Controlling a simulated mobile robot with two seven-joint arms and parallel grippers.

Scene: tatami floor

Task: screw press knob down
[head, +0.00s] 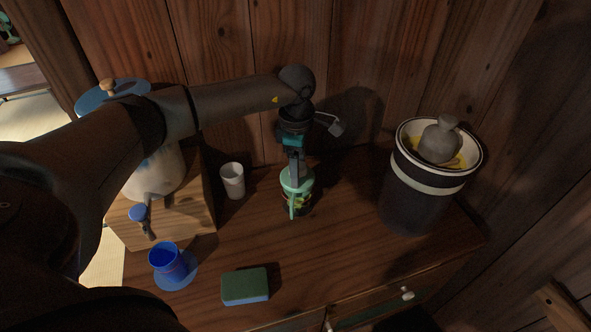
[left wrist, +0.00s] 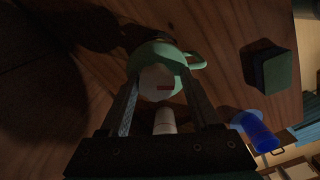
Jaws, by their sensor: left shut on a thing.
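The screw press (head: 297,181) is a small mint-green-topped vessel with a green side handle, standing on the wooden cabinet top near the middle of the head view. My left gripper (head: 296,168) reaches down from above and is shut at the top of the press, on its knob. In the left wrist view the green top (left wrist: 185,60) lies beyond the two fingers, with a pale round part (left wrist: 158,80) with a red mark between the fingertips. The knob's exact outline is hard to tell because the fingers cover it. My right gripper is not in view.
A white cup (head: 232,180) stands left of the press. A blue cup (head: 166,261) on a blue saucer (head: 178,283) and a green-blue sponge (head: 245,287) are in front. A dark crock (head: 413,205) with a grey stone weight (head: 440,142) stands right. A wooden wall is close behind.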

